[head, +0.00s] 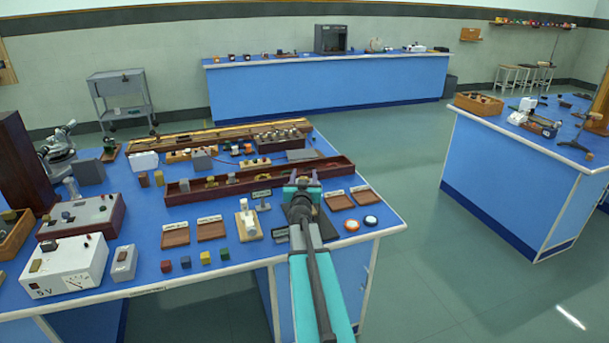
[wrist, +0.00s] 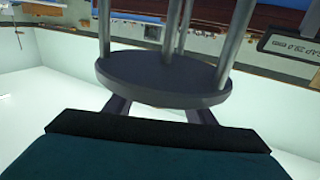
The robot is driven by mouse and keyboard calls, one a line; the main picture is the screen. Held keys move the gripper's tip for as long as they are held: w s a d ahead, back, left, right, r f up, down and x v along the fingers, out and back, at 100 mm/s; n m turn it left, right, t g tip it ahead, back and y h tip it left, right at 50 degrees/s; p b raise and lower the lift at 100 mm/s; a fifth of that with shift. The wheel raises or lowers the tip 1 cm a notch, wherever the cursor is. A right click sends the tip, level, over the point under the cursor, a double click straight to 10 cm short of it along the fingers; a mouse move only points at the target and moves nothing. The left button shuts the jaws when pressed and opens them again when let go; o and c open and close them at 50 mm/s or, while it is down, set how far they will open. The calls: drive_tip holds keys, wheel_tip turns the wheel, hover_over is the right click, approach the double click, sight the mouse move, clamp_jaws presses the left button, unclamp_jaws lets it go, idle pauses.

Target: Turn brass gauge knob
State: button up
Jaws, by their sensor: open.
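My gripper (head: 303,178) is at the right end of the near bench, by the end of a long dark red trough; its jaws are open, and I see nothing between them. In the wrist view a dark round disc with several grey rods fills the middle; I cannot tell whether it is part of my gripper. I cannot say for certain which knob is the brass gauge knob. A brass-coloured knob (head: 36,265) sits on the white 5 V meter box (head: 66,270) at the front left, far from my gripper.
The near bench is crowded. The long dark red trough (head: 325,172) runs across it. Small dark red trays (head: 175,236), a white valve-like piece on a wooden base (head: 248,220) and small coloured cubes (head: 206,258) stand nearby. Open floor (head: 420,250) lies to the right.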

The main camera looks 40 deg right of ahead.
drive_tip(key=shift+w+d, duration=0.3)
drive_tip(key=shift+d, duration=0.05)
drive_tip(key=c, duration=1.1)
drive_tip(key=shift+o, duration=0.2)
drive_tip(key=b, duration=0.4)
drive_tip(key=n+t+y+b, duration=0.1)
drive_tip(key=b, duration=0.3)
drive_tip(key=shift+w+a+r, duration=0.1)
drive_tip(key=shift+w, duration=0.25)
drive_tip(key=t+y+b, duration=0.1)
drive_tip(key=b, duration=0.7)
drive_tip(key=f+n+t+y+b, duration=0.1)
drive_tip(key=b, duration=0.8)
drive_tip(key=shift+w+n, duration=0.15)
drive_tip(key=shift+n, duration=0.15)
drive_tip(key=b, duration=0.3)
drive_tip(key=n+y+b, duration=0.1)
drive_tip(key=b, duration=0.3)
drive_tip(key=shift+a+y, duration=0.2)
drive_tip(key=shift+y, duration=0.1)
drive_tip(key=shift+a+r+n+t+y+b, duration=0.15)
drive_tip(key=shift+n+t+y+b, duration=0.25)
drive_tip(key=shift+b, duration=1.2)
drive_tip(key=shift+a+f+n+t+y+b, duration=0.1)
drive_tip(key=shift+n+t+y+b, duration=0.3)
drive_tip(key=shift+b, duration=1.15)
